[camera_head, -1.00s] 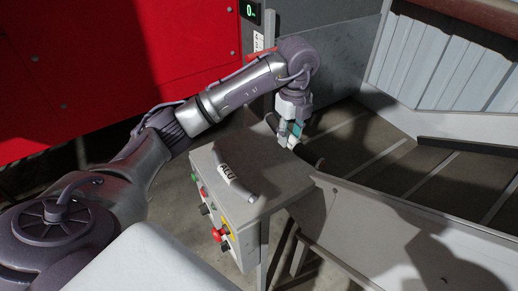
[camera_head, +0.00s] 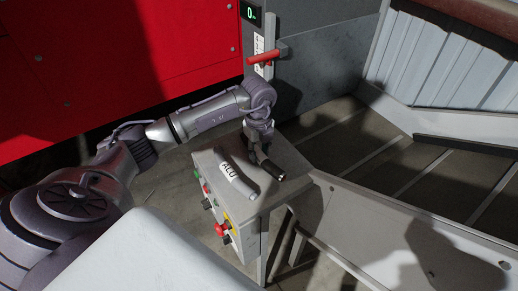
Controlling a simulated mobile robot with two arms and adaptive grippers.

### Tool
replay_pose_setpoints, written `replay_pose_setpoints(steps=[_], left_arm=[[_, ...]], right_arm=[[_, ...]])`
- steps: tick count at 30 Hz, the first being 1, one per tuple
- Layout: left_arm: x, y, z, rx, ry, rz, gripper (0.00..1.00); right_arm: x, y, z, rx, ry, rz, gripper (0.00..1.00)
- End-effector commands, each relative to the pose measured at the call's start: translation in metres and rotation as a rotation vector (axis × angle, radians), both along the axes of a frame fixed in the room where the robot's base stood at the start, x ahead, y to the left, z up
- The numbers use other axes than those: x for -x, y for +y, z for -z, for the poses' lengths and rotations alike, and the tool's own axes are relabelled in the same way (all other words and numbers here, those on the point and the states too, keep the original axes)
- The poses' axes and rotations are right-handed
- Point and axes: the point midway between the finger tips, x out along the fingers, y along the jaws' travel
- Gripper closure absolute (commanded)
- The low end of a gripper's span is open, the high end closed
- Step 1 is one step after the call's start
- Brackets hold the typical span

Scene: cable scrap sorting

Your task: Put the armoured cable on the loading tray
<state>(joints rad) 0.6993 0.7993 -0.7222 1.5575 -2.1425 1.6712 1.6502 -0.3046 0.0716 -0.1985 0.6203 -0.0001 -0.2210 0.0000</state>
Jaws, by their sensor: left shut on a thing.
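My left gripper (camera_head: 263,151) is over the grey top of the control box (camera_head: 274,192), low and near its back edge. It is shut on a short dark cable (camera_head: 269,168), which points toward the front right and has a light ring near its black end. I take this to be the armoured cable. I cannot tell whether it touches the box top. A grey cable labelled ALU (camera_head: 238,181) lies on the box just left of it. A long slatted metal tray (camera_head: 345,139) runs along the right; I cannot tell if it is the loading tray. My right gripper is not in view.
A red button (camera_head: 221,229) and other controls are on the box's front. A red lever (camera_head: 265,58) is on the grey post behind, under a small display reading 0 (camera_head: 250,13). A red machine panel (camera_head: 120,60) fills the back left. A metal side wall (camera_head: 380,225) borders the slatted tray.

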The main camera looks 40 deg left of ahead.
Motion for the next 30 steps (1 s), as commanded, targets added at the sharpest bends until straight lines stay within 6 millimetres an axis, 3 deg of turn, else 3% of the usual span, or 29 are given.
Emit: replay_pose_setpoints(steps=[5,6,9,22,30], left_arm=[[0.0,0.0,0.002,0.001,-0.002,0.0,1.0],[0.0,0.0,0.001,0.0,0.0,0.0,0.59],[0.0,0.0,0.001,0.0,0.0,0.0,0.42],[-0.001,0.0,-0.007,0.0,-0.002,0.001,0.4],[-0.001,0.0,-0.059,0.0,-0.006,0.0,0.4]], right_arm=[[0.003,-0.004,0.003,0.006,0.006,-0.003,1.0],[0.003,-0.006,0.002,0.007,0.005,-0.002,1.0],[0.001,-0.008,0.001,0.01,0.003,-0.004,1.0],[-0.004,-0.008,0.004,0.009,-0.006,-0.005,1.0],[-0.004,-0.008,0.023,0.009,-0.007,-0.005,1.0]])
